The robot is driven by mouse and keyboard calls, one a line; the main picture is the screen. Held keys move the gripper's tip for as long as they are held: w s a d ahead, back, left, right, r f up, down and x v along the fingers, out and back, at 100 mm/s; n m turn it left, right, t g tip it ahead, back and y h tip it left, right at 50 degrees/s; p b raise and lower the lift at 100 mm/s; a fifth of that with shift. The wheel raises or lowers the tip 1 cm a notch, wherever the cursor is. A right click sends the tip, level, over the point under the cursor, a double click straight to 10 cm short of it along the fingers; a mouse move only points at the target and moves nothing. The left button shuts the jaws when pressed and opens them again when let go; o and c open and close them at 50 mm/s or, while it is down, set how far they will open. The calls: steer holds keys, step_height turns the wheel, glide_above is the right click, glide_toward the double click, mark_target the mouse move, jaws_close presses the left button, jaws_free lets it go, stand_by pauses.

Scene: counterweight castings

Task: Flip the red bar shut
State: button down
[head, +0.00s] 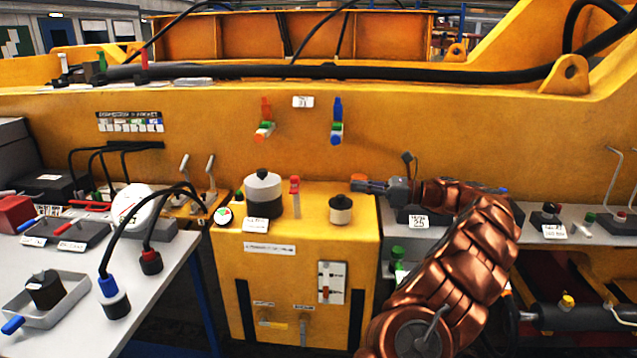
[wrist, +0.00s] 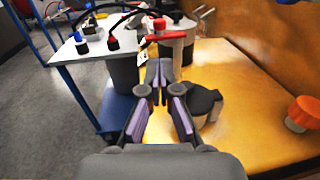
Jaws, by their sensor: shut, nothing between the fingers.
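A red bar (head: 295,184) stands on a pale post on top of the yellow cabinet (head: 300,262), between a grey-white drum and a small cream canister. In the wrist view the red bar (wrist: 172,37) shows beyond my fingertips, reaching sideways with a red knob above it. My gripper (head: 354,186) is shut and empty, above the cabinet's right side, right of the red bar and pointing left. In the wrist view the gripper (wrist: 160,72) has its fingertips together, just short of the bar; I cannot tell the exact gap.
The grey-white drum (head: 263,194) stands left of the bar. The cream canister (head: 340,209) with a black top stands between bar and gripper. An orange knob (wrist: 303,112) is on the cabinet's right. Red-green (head: 265,120) and blue-green (head: 337,120) valves are on the yellow wall behind.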

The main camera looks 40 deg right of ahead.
mark_target(298, 180)
steer(key=p+x, duration=0.1)
steer(key=x, duration=1.3)
steer(key=shift+a+p, duration=0.1)
steer(key=shift+p, duration=0.2)
steer(key=shift+a+m+t+h, duration=0.25)
steer(key=shift+m+t+h, duration=0.05)
steer(key=shift+h, duration=0.1)
steer(key=shift+m+t+h, duration=0.4)
steer(key=shift+h, duration=0.1)
